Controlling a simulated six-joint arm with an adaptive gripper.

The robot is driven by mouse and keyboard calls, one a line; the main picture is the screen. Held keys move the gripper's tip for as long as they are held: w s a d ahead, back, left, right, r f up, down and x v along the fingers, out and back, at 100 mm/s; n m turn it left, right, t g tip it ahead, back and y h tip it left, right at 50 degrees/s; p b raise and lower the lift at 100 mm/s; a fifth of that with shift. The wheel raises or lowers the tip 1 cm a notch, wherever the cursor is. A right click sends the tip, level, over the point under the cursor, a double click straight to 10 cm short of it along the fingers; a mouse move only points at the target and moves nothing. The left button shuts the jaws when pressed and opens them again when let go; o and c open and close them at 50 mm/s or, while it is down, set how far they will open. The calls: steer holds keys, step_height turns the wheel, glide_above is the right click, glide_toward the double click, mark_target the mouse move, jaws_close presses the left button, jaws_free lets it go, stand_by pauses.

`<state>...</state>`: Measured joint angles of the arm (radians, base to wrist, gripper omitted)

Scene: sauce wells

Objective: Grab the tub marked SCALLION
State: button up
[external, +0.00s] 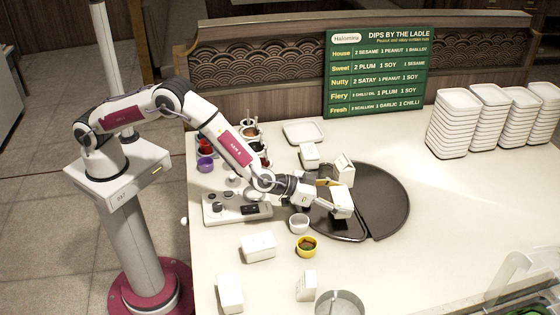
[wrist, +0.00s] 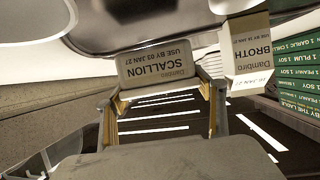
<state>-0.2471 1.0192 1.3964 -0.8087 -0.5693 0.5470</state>
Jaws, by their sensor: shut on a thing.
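The SCALLION tub (wrist: 160,66) is a pale box with a dark-lettered label, upside down in the wrist view. My gripper (wrist: 163,92) has a finger at each side of the tub and is shut on it. In the external view the white tub (external: 342,202) is at the end of my gripper (external: 327,198), over the dark round tray (external: 388,205). I cannot tell whether the tub touches the tray.
A BROTH carton (wrist: 247,62) stands close beside the tub; it also shows in the external view (external: 344,170). Stacked white dishes (external: 452,125) are at the back right.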

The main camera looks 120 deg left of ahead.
mark_target(342, 196)
step_height(342, 196, up, 8)
steer(key=shift+f, duration=0.2)
